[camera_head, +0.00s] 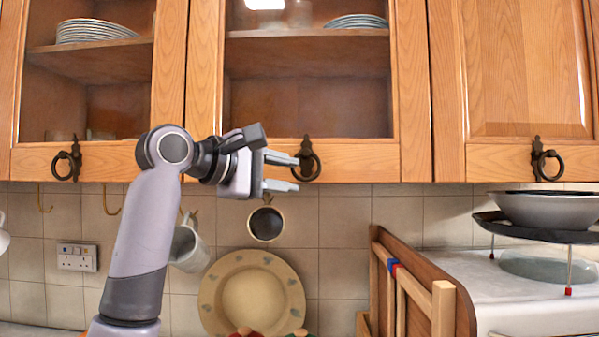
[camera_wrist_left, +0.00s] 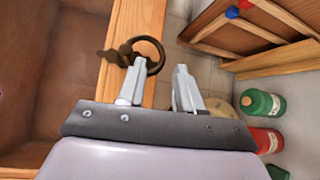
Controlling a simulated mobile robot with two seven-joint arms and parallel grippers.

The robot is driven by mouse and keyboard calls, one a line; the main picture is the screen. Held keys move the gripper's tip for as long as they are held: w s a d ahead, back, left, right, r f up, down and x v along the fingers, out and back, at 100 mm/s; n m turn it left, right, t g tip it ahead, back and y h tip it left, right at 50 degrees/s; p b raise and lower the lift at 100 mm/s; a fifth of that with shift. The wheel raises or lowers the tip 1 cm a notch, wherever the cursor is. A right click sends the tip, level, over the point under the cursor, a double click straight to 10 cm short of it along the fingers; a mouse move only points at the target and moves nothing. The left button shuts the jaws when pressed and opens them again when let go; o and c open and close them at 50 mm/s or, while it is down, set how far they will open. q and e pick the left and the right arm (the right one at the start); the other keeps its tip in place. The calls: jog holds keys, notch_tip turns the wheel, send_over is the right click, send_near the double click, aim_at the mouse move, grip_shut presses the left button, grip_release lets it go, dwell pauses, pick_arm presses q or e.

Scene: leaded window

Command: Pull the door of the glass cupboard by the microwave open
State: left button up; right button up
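The glass cupboard door (camera_head: 355,162) in the middle of the head view is shut, with a wooden frame and plates behind its pane. Its dark ring handle (camera_head: 308,167) hangs at the lower rail; it also shows in the left wrist view (camera_wrist_left: 157,58). My left gripper (camera_head: 297,173) is open at the handle, fingers pointing right in the head view. In the left wrist view (camera_wrist_left: 158,72) one finger overlaps the ring and the other is clear of it. I cannot tell whether they touch. My right gripper is not in view.
A white appliance (camera_head: 470,285), likely the microwave, stands lower right under a rack with a bowl (camera_head: 548,209). A wooden rack (camera_head: 415,285) stands beside it. Mugs (camera_head: 188,249) hang below the cupboards, above a plate (camera_head: 252,293). Bottles (camera_wrist_left: 262,103) stand below.

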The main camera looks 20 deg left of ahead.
aim_at(303, 179)
pick_arm(q)
jog(key=shift+p+x, duration=0.4)
jog(key=shift+x, duration=1.4)
grip_shut()
jog(key=shift+f, duration=0.1)
